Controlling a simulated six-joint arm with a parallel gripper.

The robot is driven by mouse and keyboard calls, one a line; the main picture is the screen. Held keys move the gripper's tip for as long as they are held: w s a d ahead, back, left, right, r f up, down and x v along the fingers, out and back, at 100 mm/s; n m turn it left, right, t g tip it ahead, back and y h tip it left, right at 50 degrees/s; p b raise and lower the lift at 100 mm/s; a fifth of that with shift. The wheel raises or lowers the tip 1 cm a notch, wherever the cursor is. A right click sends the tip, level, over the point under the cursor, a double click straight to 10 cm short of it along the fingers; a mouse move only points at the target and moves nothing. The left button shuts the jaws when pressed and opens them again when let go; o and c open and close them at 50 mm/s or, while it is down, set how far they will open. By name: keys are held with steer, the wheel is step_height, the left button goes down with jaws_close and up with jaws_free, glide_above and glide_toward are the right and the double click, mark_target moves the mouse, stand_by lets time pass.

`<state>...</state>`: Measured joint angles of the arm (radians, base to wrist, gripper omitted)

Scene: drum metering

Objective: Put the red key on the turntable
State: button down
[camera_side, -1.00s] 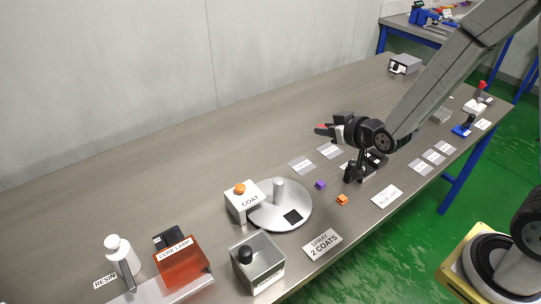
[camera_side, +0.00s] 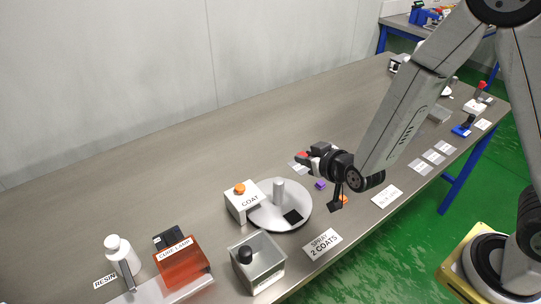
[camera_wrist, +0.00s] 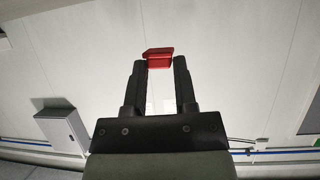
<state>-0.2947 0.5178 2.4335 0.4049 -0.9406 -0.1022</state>
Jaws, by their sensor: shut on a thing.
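The red key (camera_wrist: 158,57) is between the fingertips of my gripper (camera_wrist: 159,70) in the wrist view, and its far end sticks out past them. In the side view my gripper (camera_side: 309,157) holds the red key (camera_side: 302,154) above the bench, to the right of and higher than the turntable (camera_side: 268,216). No key lies on the disc.
A white COAT box with an orange button (camera_side: 240,189) touches or adjoins the turntable's left side. A purple block (camera_side: 320,184) and an orange block (camera_side: 343,200) lie to the right. The bench behind the turntable is clear.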

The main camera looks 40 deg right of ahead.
mark_target(278, 192)
steer(key=s+a+f+h, duration=0.1)
steer(key=s+a+f, duration=0.2)
steer(key=a+f, duration=0.1)
steer(key=shift+s+a+f+m, duration=0.15)
steer(key=shift+s+a+m, duration=0.15)
steer(key=shift+s+a, duration=0.15)
steer(key=shift+f, duration=0.1)
steer(key=shift+w+f, duration=0.1)
steer(key=shift+f, duration=1.8)
steer(key=shift+f, duration=0.1)
steer(key=shift+f, duration=1.9)
